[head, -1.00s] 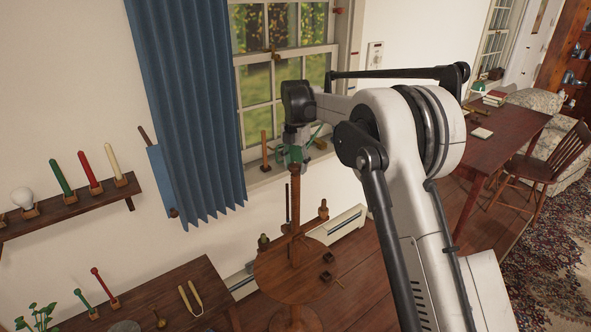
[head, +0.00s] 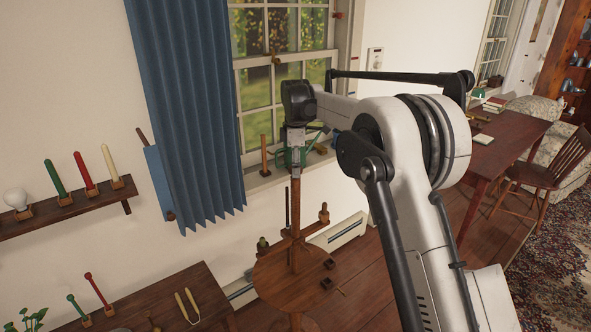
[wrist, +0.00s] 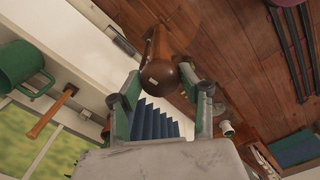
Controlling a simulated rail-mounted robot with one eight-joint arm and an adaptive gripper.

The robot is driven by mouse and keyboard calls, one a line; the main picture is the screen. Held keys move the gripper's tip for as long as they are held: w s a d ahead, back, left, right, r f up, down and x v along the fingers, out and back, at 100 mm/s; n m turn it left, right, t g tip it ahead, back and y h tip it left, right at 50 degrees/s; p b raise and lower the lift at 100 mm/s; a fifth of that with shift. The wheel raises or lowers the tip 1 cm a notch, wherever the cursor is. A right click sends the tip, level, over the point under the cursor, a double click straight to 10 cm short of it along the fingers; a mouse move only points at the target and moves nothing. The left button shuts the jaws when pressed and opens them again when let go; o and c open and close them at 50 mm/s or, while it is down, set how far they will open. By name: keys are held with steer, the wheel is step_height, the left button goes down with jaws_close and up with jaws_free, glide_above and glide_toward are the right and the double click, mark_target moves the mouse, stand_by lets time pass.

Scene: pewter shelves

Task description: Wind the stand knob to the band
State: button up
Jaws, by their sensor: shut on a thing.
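The wooden stand (head: 295,222) has an upright post above a round top (head: 292,280). The brown rounded stand knob (wrist: 165,76) shows in the wrist view, with a small pale mark on its side. My gripper (wrist: 162,86) has one finger on each side of the knob and is shut on it. In the head view my gripper (head: 293,168) points down at the top of the post, and its wrist hides the knob there. I cannot make out the band in either view.
The windowsill (head: 262,178) with a wooden peg (head: 264,155) is close behind my gripper. A blue curtain (head: 190,110) hangs to the left. A wall shelf (head: 75,207) holds candles. A low table (head: 150,290) stands at the front left. A green mug (wrist: 25,65) shows in the wrist view.

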steer(key=m+b, duration=0.1)
steer(key=m, duration=1.1)
steer(key=shift+m, duration=0.4)
steer(key=m, duration=0.5)
steer(key=shift+b, duration=0.4)
steer(key=m, duration=0.6)
steer(key=shift+m, duration=0.4)
steer(key=m, duration=1.2)
steer(key=shift+m, duration=0.3)
steer(key=m, duration=1.1)
steer(key=shift+m, duration=0.5)
